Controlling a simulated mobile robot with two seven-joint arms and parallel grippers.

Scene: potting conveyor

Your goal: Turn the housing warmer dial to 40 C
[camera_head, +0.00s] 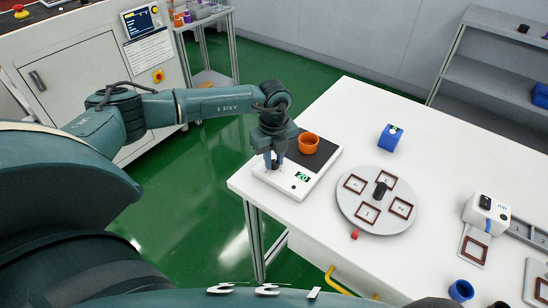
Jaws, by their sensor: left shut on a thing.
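The housing warmer is a white flat unit (312,182) at the near left corner of the white table, with a dark plate on top. A green display (302,177) on its front edge appears to read 20. My left gripper (275,166) points down over the unit's left front, shut on the small dark dial (276,169). The fingers hide most of the dial, so its pointer and marks cannot be read. An orange cup-like housing (309,142) stands on the dark plate, just right of the gripper. My right gripper is not in view.
A grey turntable (375,225) with several numbered square frames and a black central knob stands right of the warmer. A blue block (390,137) is behind it, and a white device (486,213) stands further right. A blue ring (461,290) is near the front.

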